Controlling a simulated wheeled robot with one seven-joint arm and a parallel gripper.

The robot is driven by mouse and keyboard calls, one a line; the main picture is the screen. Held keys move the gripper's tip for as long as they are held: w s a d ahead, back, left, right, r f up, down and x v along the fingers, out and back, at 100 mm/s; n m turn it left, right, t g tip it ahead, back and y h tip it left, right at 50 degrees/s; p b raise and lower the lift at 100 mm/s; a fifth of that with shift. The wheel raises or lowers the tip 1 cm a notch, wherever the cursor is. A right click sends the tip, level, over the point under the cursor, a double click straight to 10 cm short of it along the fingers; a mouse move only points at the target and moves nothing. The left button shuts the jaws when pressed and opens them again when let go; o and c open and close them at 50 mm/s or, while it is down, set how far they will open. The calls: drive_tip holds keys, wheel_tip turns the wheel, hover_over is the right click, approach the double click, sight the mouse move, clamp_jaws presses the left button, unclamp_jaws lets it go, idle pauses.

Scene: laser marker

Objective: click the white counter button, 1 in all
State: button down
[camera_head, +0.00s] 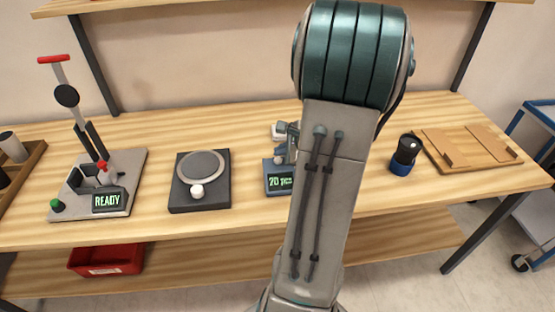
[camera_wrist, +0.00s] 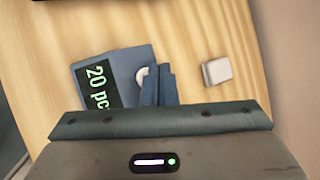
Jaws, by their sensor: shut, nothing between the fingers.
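The blue-grey counter box (camera_head: 270,166) stands on the bench, partly hidden behind my arm in the head view. Its green display (camera_head: 279,183) reads about "20 pcs", and the box also shows in the wrist view (camera_wrist: 127,62). The white button (camera_wrist: 141,76) sits on top of the box, partly covered by my fingers in the wrist view. My gripper (camera_wrist: 159,84) is shut and empty, with its fingertips at the right side of the button in that view. I cannot tell whether they touch it. In the head view my gripper (camera_head: 291,146) is over the box's far part.
A small white block (camera_wrist: 216,71) lies beside the counter. A dark plate with a round disc (camera_head: 203,166) and a lever press (camera_head: 98,185) with a READY display stand left. A blue-black cylinder (camera_head: 404,156) and a wooden tray (camera_head: 470,148) are right.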

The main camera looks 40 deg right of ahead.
sight(282, 161)
drive_tip(key=shift+f+b, duration=0.35)
drive_tip(key=shift+b, duration=0.05)
drive_tip(key=shift+f+b, duration=0.5)
drive_tip(key=shift+b, duration=0.05)
idle(0.6)
idle(0.4)
drive_tip(key=shift+r+p, duration=0.65)
drive_tip(key=shift+r, duration=0.3)
wheel_tip(282, 161, up, 5)
drive_tip(key=p, duration=0.4)
idle(0.5)
